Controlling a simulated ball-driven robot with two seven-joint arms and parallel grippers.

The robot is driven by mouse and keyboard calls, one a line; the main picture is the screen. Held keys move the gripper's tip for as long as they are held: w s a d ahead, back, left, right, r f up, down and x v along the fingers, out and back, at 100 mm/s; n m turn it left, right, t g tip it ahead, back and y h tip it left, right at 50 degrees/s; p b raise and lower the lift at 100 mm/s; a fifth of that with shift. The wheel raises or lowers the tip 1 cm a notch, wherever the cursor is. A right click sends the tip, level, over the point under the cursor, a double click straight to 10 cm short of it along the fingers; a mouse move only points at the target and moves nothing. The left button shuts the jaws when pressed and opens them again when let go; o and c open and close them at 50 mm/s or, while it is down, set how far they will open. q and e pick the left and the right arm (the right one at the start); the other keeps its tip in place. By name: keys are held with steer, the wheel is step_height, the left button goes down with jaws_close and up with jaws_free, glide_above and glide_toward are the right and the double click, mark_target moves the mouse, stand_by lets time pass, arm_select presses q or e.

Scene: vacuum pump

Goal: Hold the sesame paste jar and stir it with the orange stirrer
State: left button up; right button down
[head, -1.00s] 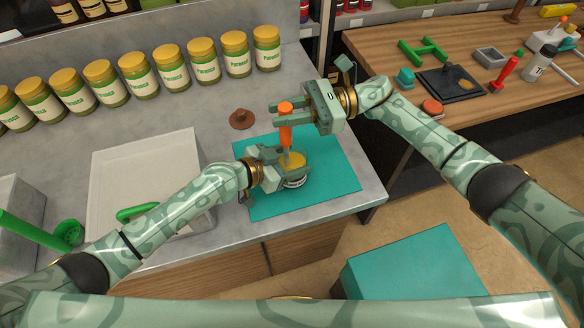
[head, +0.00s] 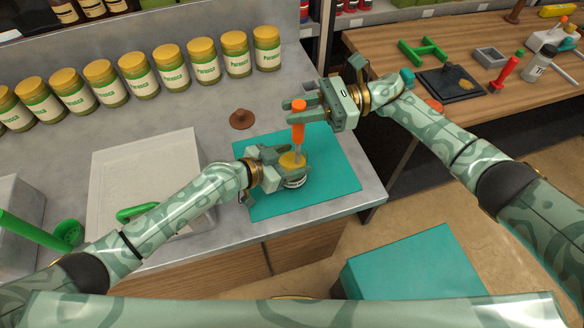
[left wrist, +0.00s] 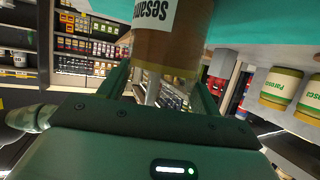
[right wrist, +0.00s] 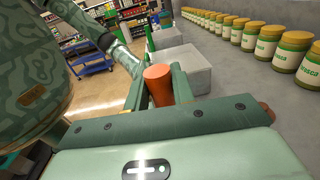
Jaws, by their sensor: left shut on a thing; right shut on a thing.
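The sesame paste jar (head: 294,181) stands on the teal mat (head: 335,172), open at the top with tan paste showing. My left gripper (head: 285,156) is shut around the jar. In the left wrist view the jar (left wrist: 168,45) shows its "sesame" label upside down between the fingers. My right gripper (head: 300,112) is shut on the orange stirrer (head: 298,122) above the jar. The stirrer is close to upright, and its lower end reaches down to the jar's mouth; its tip is hidden. In the right wrist view the orange handle (right wrist: 158,86) sits between the fingers.
A brown lid-like piece (head: 242,119) lies behind the mat. A row of yellow-lidded jars (head: 172,68) lines the back. A wooden table (head: 375,45) with tools stands at right.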

steer(key=shift+w+d, duration=0.1)
steer(key=shift+w, duration=0.05)
steer(key=shift+w+a, duration=0.2)
steer(key=shift+a, duration=0.3)
steer(key=shift+w+a, duration=0.2)
steer(key=shift+a, duration=0.25)
steer(key=shift+s+a, duration=0.25)
steer(key=shift+s, duration=0.2)
steer(key=shift+s+a, duration=0.2)
steer(key=shift+s, duration=0.25)
steer(key=shift+d, duration=0.1)
steer(key=shift+s+d, duration=0.45)
steer(key=shift+d, duration=0.4)
